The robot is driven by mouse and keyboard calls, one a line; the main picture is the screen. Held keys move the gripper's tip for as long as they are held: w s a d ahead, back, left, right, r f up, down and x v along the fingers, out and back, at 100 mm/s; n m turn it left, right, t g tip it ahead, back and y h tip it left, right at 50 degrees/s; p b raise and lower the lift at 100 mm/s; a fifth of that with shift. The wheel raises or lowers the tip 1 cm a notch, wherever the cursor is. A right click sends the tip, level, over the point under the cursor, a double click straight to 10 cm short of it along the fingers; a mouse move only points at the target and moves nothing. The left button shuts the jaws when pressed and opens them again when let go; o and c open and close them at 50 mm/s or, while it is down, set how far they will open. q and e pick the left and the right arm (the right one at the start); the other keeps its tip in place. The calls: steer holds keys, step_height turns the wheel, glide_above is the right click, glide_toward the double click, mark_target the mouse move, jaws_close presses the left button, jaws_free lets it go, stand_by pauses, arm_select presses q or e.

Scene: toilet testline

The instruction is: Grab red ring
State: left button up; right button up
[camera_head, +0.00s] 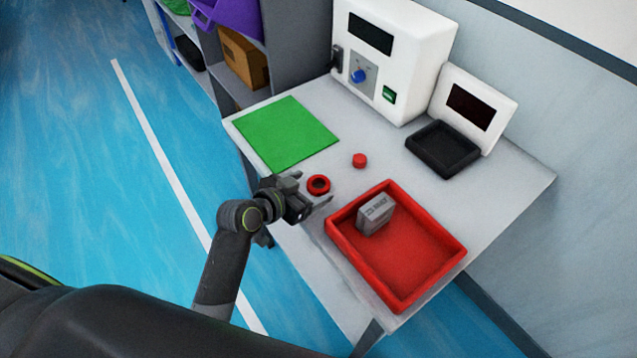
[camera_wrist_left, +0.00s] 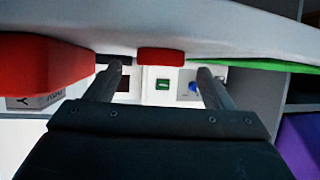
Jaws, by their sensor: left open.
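The red ring (camera_head: 318,184) lies flat on the grey table, left of the red tray, its dark centre visible from above. My left gripper (camera_head: 312,193) is open and low over the table's near left edge, with its fingertips close to the ring. In the left wrist view, which looks upside down, a red edge-on shape, probably the ring (camera_wrist_left: 160,57), shows between the two open fingers (camera_wrist_left: 160,72). I cannot tell whether the fingers touch it. My right gripper is not in view.
The red tray (camera_head: 340,252) holds a grey box (camera_head: 376,214). A green mat (camera_head: 286,134) lies at the left. A white device (camera_head: 395,55) and a black tray (camera_head: 443,148) stand at the back.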

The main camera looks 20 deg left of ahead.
mark_target(319, 186)
arm_select(q)
steer(key=shift+x, duration=1.2)
steer(key=shift+c, duration=0.2)
steer(key=c, duration=1)
steer(key=shift+r, duration=0.1)
